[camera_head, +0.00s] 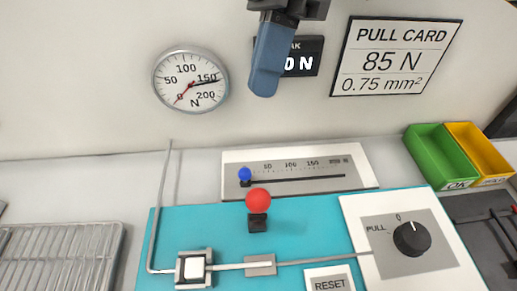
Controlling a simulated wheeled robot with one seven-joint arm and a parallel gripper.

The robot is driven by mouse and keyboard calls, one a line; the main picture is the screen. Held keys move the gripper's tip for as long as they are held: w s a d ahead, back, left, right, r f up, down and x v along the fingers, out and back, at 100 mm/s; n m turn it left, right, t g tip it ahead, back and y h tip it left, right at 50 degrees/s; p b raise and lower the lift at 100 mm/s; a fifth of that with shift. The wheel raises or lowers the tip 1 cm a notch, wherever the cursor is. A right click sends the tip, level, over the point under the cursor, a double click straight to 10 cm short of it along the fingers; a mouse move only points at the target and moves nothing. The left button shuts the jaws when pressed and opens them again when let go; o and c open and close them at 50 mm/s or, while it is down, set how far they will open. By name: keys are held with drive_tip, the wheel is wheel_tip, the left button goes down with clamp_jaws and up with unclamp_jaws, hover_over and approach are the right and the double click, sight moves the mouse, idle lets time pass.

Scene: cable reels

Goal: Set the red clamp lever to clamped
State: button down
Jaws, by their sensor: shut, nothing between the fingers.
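The red clamp lever shows as a round red knob (258,199) above a small black base (258,223) on the teal panel (310,222). Its shaft is hidden under the knob, so its tilt is hard to tell. My gripper (264,88) comes in from the top of the view, fingers pointing down. It is shut and empty, in front of the wall and well apart from the red knob. A metal block with a white top (194,268) sits at the panel's front left, with a grey cable running right from it.
A slider scale with a blue knob (245,175) lies behind the lever. A PULL dial (412,238) and RESET button (330,284) are at right and front. Green (437,160) and yellow (478,150) bins stand at back right. A wire rack (62,255) is at left.

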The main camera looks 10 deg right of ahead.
sight(257, 210)
drive_tip(key=s+a+f+p, duration=0.1)
drive_tip(key=s+f, duration=0.5)
drive_tip(key=f, duration=0.1)
drive_tip(key=shift+a+f, duration=0.2)
drive_tip(key=shift+a, duration=0.1)
drive_tip(key=shift+s, duration=0.15)
